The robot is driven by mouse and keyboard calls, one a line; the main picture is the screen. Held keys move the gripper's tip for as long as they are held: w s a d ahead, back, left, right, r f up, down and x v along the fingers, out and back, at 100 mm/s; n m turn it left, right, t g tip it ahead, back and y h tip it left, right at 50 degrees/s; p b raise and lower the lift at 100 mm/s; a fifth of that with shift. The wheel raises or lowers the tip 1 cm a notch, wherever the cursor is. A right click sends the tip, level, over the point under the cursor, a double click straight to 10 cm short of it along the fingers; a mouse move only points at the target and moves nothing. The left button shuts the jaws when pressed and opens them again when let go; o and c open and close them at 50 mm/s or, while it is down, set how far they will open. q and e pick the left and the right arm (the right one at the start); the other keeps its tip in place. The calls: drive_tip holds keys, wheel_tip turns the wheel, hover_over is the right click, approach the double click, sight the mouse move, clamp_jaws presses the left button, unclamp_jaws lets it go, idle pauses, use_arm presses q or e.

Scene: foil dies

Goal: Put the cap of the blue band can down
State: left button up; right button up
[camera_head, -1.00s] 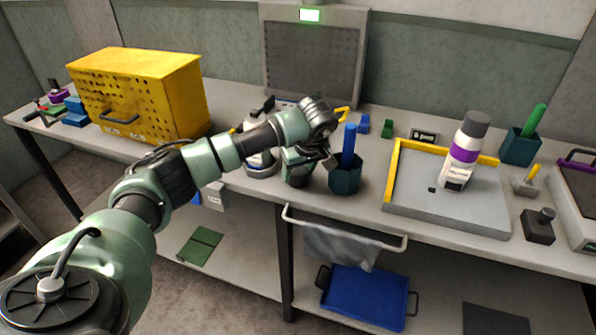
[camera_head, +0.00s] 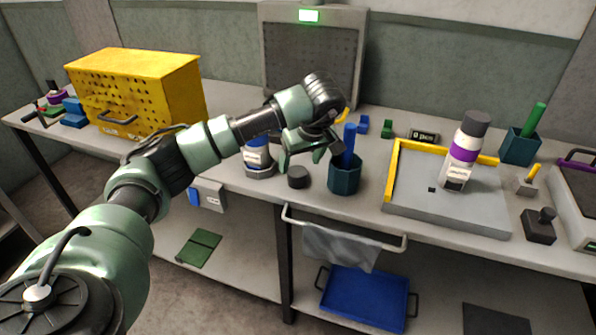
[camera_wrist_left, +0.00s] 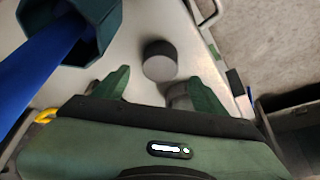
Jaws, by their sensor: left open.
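The dark cap (camera_head: 298,177) lies on the bench top between the blue band can (camera_head: 257,155) and the teal holder. It also shows in the left wrist view as a dark round piece with a grey side (camera_wrist_left: 160,61). The blue band can stands without a cap, left of it, in a grey round base. My left gripper (camera_head: 302,158) is above and just behind the cap, apart from it, with open, empty fingers. In the left wrist view its two green fingers (camera_wrist_left: 155,88) are spread wide. My right gripper is not in view.
A teal hexagonal holder (camera_head: 344,178) with a blue-handled tool (camera_head: 348,145) stands close right of the cap. A purple band can (camera_head: 462,155) stands on a grey tray (camera_head: 410,204) with yellow edges. A yellow cabinet (camera_head: 140,95) is at left. The bench's front edge is near the cap.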

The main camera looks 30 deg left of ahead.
use_arm(q)
drive_tip(key=v, duration=0.6)
drive_tip(key=shift+s+d, duration=0.1)
drive_tip(key=shift+s, duration=0.05)
idle(0.3)
